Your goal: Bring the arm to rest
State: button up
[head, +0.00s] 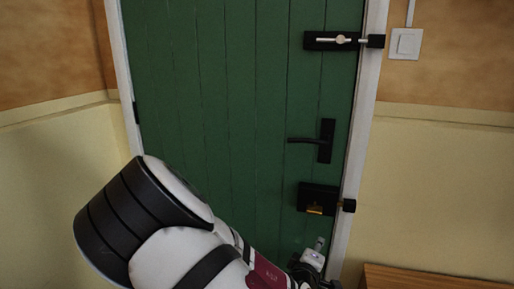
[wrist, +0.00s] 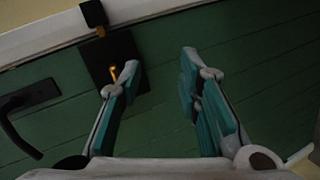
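My gripper (wrist: 160,72) shows in the wrist view with its two teal-padded fingers spread apart and nothing between them. Its left fingertip overlaps the black lock box (wrist: 108,62) with a brass piece; I cannot tell the distance between them. In the head view my arm reaches from the lower left toward the door's lower right, below the lock box (head: 318,198). The gripper end is small there and partly cut off by the bottom edge. The green door (head: 230,90) appears shut in its white frame.
The door has a black lever handle (head: 325,142) and a slide bolt (head: 335,40) near the top. A light switch (head: 406,43) is on the right wall. A wooden furniture top (head: 430,277) stands at the lower right, near the arm's end.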

jog(key=s+a+r+m+g+y, duration=0.3)
jog(key=s+r+m+g+y, duration=0.1)
jog(key=s, duration=0.3)
jog(key=s+a+r+m+g+y, duration=0.2)
jog(key=s+r+m+g+y, duration=0.25)
jog(key=s, duration=0.25)
jog(key=s+d+r+m+g+h, duration=0.15)
jog(key=s+r, duration=0.25)
jog(key=s, duration=0.4)
jog(key=s+d+r, duration=0.3)
jog(key=s+r, duration=0.2)
jog(key=s, duration=0.3)
jog(key=s+d+r+g+h, duration=0.15)
jog(key=s+r, duration=0.25)
jog(key=s, duration=0.4)
notch_tip(320, 180, up, 18)
jog(key=t+p, duration=0.3)
jog(key=p, duration=1.3)
jog(key=shift+d+y, duration=0.4)
jog(key=shift+y, duration=0.05)
jog(key=shift+w+f, duration=0.1)
